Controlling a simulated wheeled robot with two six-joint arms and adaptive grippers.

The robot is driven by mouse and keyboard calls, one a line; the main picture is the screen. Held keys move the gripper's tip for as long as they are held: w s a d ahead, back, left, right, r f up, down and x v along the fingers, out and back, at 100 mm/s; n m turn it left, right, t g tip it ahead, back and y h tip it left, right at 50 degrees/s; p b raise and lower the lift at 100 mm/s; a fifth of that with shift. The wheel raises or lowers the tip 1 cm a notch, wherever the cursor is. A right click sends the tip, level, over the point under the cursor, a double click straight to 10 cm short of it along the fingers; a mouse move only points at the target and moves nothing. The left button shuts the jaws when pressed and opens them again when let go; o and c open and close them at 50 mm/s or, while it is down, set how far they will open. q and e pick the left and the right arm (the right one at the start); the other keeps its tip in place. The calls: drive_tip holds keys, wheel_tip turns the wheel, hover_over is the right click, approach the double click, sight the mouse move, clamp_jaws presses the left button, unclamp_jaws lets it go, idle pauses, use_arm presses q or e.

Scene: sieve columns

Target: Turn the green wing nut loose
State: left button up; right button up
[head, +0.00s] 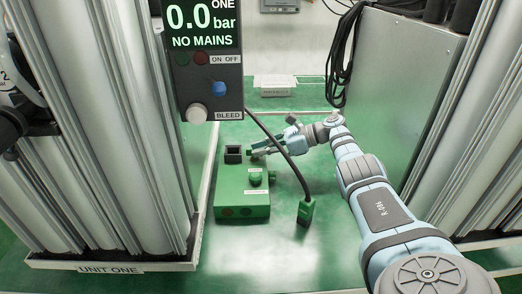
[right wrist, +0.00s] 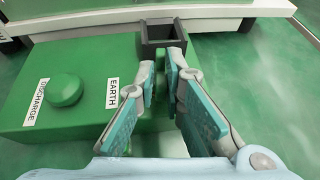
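The green wing nut does not show clearly in either view. A green patch lies between my right fingertips, and I cannot tell whether it is the nut. My right gripper (head: 260,153) reaches in from the right, low over the far part of a green box (head: 243,206). In the right wrist view, my right gripper (right wrist: 162,65) has its two fingers apart, tips close to a square black socket (right wrist: 163,35). An EARTH label (right wrist: 112,94) lies left of the fingers. My left gripper is not in view.
A round green DISCHARGE knob (right wrist: 65,89) sits on the box. A dark cable runs from a hanging control panel (head: 208,70) down to a green plug (head: 305,211) on the floor. A column unit (head: 110,130) stands left, and a grey cabinet (head: 400,80) stands right.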

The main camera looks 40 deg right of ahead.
drive_tip(key=o, duration=0.4)
drive_tip(key=shift+f, duration=0.1)
drive_tip(key=shift+c, duration=0.2)
wheel_tip(320, 180, up, 10)
